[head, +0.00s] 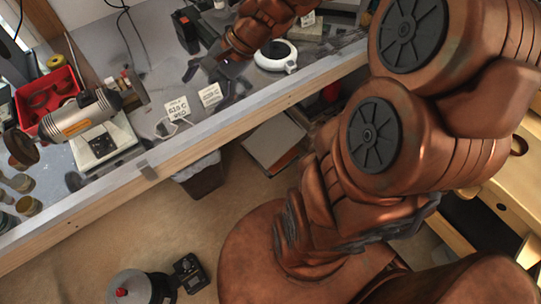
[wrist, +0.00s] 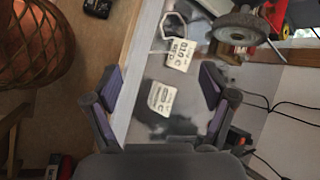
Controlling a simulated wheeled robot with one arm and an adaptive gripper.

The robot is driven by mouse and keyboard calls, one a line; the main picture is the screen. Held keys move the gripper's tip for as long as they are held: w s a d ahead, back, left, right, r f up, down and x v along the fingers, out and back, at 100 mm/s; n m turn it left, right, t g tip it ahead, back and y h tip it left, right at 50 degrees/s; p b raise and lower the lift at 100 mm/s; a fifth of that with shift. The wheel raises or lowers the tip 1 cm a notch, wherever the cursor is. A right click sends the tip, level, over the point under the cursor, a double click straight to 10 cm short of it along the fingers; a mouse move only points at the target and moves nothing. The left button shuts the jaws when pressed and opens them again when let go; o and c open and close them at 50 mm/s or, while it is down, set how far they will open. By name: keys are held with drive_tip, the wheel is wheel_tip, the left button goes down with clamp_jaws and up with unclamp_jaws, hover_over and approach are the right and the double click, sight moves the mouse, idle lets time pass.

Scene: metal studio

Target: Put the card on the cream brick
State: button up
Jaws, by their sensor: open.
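Two small white printed cards lie on the grey bench, and I cannot tell which one the task means. One card (wrist: 161,98) shows between my open fingers in the wrist view, with nothing gripped; it also shows in the head view (head: 210,95). The other card (head: 177,108) lies just left of it, and beyond the fingertips in the wrist view (wrist: 179,55). My gripper (wrist: 160,82) is open and empty above the bench. A pale beige-grey block (head: 302,34) at the back right may be the cream brick; it is not seen in the wrist view.
A white round device (head: 276,56) sits right of my gripper. A bench grinder (head: 82,118) and a red bin (head: 50,97) stand at the left. A hexagonal loop (wrist: 174,25) lies by the farther card. The bench front edge (head: 150,168) runs close below the cards.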

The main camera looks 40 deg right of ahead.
drive_tip(key=s+a+f+n+g+h, duration=0.2)
drive_tip(key=s+a+n+g+h, duration=0.15)
drive_tip(key=s+n, duration=0.6)
drive_tip(key=s+d+n+g+h, duration=0.1)
drive_tip(key=s+d+n+h, duration=0.2)
drive_tip(key=s, duration=0.9)
drive_tip(key=shift+d+f, duration=0.35)
drive_tip(key=shift+d, duration=0.35)
drive_tip(key=shift+g+h, duration=0.25)
